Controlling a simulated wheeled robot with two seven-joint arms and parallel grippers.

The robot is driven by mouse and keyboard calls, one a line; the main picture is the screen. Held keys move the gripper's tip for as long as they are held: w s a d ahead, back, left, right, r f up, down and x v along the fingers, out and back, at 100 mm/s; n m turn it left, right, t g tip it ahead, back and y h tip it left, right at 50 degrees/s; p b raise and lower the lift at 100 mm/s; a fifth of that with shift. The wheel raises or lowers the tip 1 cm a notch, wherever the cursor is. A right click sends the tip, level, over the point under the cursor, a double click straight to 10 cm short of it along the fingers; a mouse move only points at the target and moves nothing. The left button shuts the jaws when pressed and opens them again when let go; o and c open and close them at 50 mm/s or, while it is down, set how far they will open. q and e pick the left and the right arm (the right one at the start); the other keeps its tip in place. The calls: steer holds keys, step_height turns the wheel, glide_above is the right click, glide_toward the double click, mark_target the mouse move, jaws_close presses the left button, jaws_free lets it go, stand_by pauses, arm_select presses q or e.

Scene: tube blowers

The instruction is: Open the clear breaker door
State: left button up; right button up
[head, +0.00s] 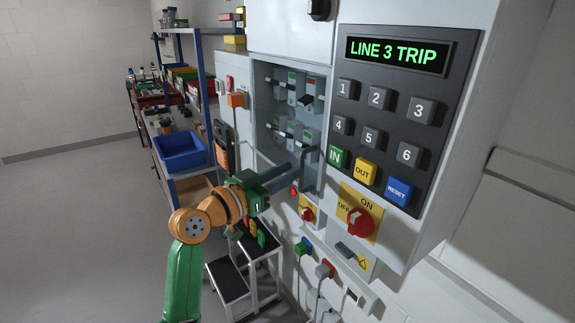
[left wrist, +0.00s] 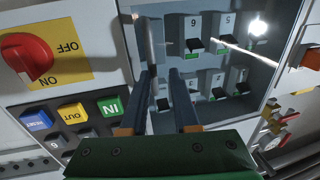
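The breaker box (head: 262,103) is set in the grey cabinet, with several breakers behind its clear breaker door (head: 318,133). The door looks shut; a bright reflection lies on its pane (left wrist: 257,27) in the left wrist view. A grey handle (head: 309,155) stands at the door's lower right edge. My left gripper (head: 297,168) reaches in from the lower left, its fingertips at the handle. In the left wrist view the fingers (left wrist: 163,76) are apart, with a gap between them. Whether they touch the handle cannot be told. My right gripper is not in view.
Right of the box is a keypad panel (head: 390,168) under a LINE 3 TRIP display (head: 398,54). A red rotary switch (head: 360,221) sits below it. Plugs and cables hang lower down. A step stool (head: 230,281) and shelves with a blue bin (head: 181,151) stand left.

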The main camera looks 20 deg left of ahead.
mark_target(300, 188)
arm_select(q)
steer(key=w+d, duration=0.2)
steer(key=d, duration=0.1)
steer(key=shift+w+f, duration=0.3)
steer(key=shift+w, duration=0.1)
steer(key=shift+s+a, duration=0.1)
steer(key=shift+s, duration=0.1)
steer(key=shift+c, duration=0.7)
steer(key=shift+a, duration=0.15)
jaws_close()
steer(key=shift+w+a, duration=0.1)
steer(key=shift+f, duration=0.25)
